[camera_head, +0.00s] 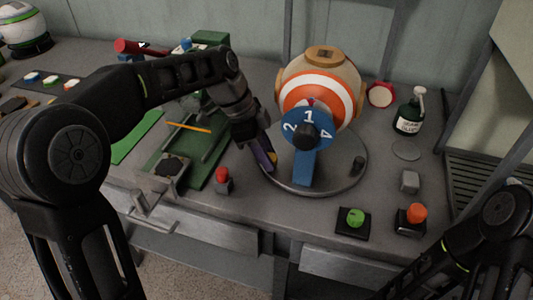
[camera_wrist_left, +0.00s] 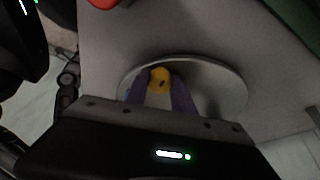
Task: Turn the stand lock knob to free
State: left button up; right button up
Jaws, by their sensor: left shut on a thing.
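The stand is a round grey plate (camera_head: 335,183) with a ball device (camera_head: 345,82) in orange and white stripes on it. A blue dial (camera_head: 293,138) with white numbers 1, 2 and 4 faces forward. A small yellow knob (camera_head: 274,158) sits at the plate's left side, partly hidden by my left gripper (camera_head: 268,160). In the left wrist view, the knob (camera_wrist_left: 160,80) shows between the two purple fingertips, shut on it. A mark on its top is too small to read. My right arm enters at the lower right; its gripper is out of view.
A green tray (camera_head: 213,158) lies left and a dark bottle (camera_head: 409,116) stands right.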

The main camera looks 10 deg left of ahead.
pick_arm(q)
grip_shut()
jog(key=shift+n+t, duration=0.3)
jog(key=shift+n, duration=0.2)
jog(key=n+t+b, duration=0.1)
jog(key=n, duration=0.2)
jog(key=shift+s, duration=0.2)
jog(key=n+t+y, duration=0.1)
jog(key=n, duration=0.2)
jog(key=n+y, duration=0.1)
jog(key=n, duration=0.2)
jog(key=shift+s+d+t, duration=0.1)
jog(key=shift+d+t, duration=0.1)
jog(key=shift+t, duration=0.2)
jog(key=shift+n, duration=0.3)
jog(key=o, duration=0.7)
grip_release()
jog(key=shift+r, duration=0.1)
jog(key=p+v, duration=0.1)
jog(key=v, duration=0.6)
jog(key=shift+s+r, duration=0.15)
jog(key=shift+r, duration=0.15)
